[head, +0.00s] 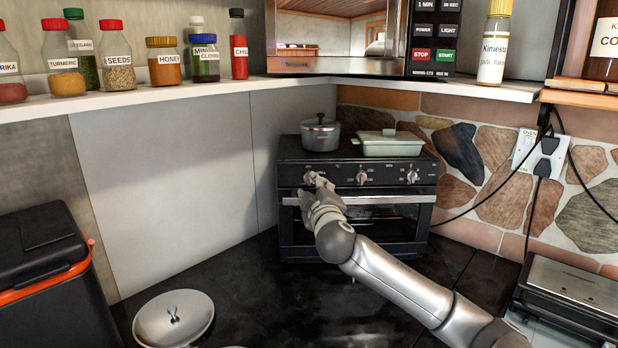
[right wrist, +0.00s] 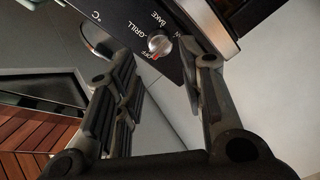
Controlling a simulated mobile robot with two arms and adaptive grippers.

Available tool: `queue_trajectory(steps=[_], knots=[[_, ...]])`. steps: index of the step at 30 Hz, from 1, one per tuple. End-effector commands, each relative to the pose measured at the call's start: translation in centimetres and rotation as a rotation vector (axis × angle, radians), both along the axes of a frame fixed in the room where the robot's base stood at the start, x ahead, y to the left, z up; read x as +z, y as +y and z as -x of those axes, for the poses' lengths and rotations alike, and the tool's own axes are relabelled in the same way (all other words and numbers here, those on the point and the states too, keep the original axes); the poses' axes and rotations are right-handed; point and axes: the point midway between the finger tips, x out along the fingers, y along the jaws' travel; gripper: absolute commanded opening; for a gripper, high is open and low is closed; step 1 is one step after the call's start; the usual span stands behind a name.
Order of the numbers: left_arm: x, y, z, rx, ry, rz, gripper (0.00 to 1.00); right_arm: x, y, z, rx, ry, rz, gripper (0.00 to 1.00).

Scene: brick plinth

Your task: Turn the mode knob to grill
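The mode knob (head: 310,178) is the leftmost of three knobs on the front of a black toaster oven (head: 348,162). In the right wrist view, the silver mode knob (right wrist: 158,45) has OFF, GRILL and BAKE printed around it. Its red mark appears to point toward OFF. My right gripper (head: 320,186) is in front of the oven's left side, close to the mode knob. In the right wrist view, my right gripper (right wrist: 167,58) is open, its fingers apart, with the knob between and just beyond the tips. Contact cannot be told. My left gripper is not in view.
A grey pot (head: 320,133) and a pale green dish (head: 388,143) stand on the oven. A shelf (head: 200,97) with several jars runs above. A metal lid (head: 173,318) lies front left, a black bin (head: 50,270) stands left, and a grill press (head: 572,295) is at right.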

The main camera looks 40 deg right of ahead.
Motion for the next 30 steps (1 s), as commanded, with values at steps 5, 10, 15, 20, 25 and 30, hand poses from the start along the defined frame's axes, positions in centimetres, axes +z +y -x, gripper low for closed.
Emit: queue_trajectory(steps=[5, 10, 15, 20, 25, 30], knots=[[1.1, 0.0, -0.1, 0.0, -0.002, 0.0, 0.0, 0.3, -1.5, -2.3, -0.002, -0.001, -0.003, 0.37], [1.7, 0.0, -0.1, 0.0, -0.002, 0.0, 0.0, 0.2, -2.6, -3.9, -0.002, 0.0, -0.001, 0.37], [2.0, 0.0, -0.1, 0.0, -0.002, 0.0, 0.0, 0.0, -3.1, -4.8, 0.0, 0.001, -0.002, 0.37], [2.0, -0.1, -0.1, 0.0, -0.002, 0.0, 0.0, 0.0, -3.3, -5.2, 0.001, 0.0, -0.001, 0.37], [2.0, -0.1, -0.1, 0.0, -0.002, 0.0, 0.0, 0.0, -3.3, -5.2, 0.001, 0.0, 0.0, 0.37], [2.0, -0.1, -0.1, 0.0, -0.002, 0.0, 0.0, 0.0, -3.3, -5.2, 0.001, 0.0, 0.0, 0.23]])
